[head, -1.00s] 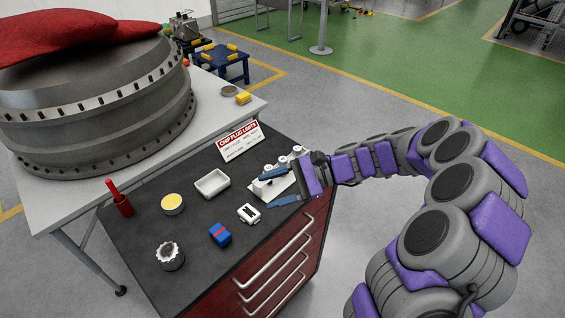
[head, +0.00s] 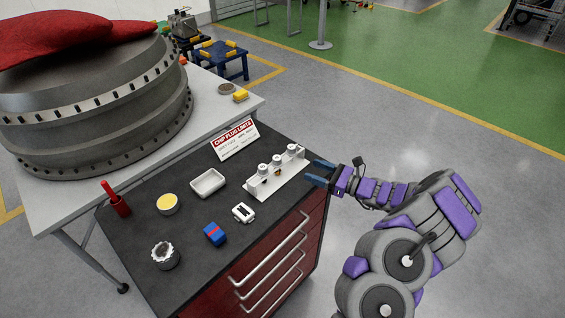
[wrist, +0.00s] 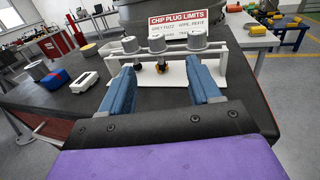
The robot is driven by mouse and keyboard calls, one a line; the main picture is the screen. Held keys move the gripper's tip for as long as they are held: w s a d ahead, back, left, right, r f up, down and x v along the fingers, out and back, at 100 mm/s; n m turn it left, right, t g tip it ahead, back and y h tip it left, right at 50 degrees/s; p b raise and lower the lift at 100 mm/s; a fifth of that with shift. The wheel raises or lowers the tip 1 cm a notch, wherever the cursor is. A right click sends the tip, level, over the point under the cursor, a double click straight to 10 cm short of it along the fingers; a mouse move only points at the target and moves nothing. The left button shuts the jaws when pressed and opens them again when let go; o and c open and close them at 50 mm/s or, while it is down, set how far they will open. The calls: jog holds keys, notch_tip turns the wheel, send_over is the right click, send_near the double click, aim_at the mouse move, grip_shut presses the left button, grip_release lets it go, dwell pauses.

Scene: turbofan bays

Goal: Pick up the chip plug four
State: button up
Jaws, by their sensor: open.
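A white rack (head: 268,190) stands on the dark cart top, with three grey cylindrical plugs along it: a near one (head: 262,169), a middle one (head: 276,160) and a far one (head: 291,150). The wrist view shows the rack's white back plate (wrist: 237,70) and the middle plug (wrist: 159,46), with a small brass-coloured tip below it. No number is legible, so I cannot tell which is chip plug four. My gripper (head: 318,173) is open and empty, just right of the rack. In the wrist view its blue fingers (wrist: 160,82) point at the rack, apart from the plugs.
A "CHIP PLUG LIMITS" sign (head: 235,140) stands behind the rack. A white tray (head: 208,182), a white gauge (head: 243,212), a blue box with a red band (head: 214,234), a yellow-topped tin (head: 168,203) and a toothed metal part (head: 165,255) lie left. A large engine casing (head: 95,110) is beyond.

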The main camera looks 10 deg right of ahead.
send_near(278, 158)
jog(key=a, duration=0.1)
jog(key=w+a, duration=0.1)
jog(key=a, duration=0.1)
jog(key=w+a, duration=0.1)
jog(key=shift+a+f+b, duration=0.15)
jog(key=shift+a+b, duration=0.15)
jog(key=shift+b, duration=0.05)
jog(key=shift+w+a, duration=0.25)
jog(key=shift+w, duration=0.1)
jog(key=shift+w+d, duration=0.25)
jog(key=shift+d, duration=0.25)
jog(key=shift+w+f, duration=0.1)
jog(key=shift+w, duration=0.15)
jog(key=b+x, duration=0.1)
jog(key=x, duration=0.4)
jog(key=shift+s+a, duration=0.1)
jog(key=shift+a, duration=0.45)
jog(key=shift+d, duration=0.85)
jog(key=c, duration=0.3)
jog(key=shift+d, duration=0.3)
jog(key=c, duration=0.3)
jog(key=shift+s+a, duration=0.1)
jog(key=shift+a, duration=0.65)
jog(key=c, duration=0.5)
jog(key=shift+d, duration=0.1)
jog(key=shift+d, duration=0.1)
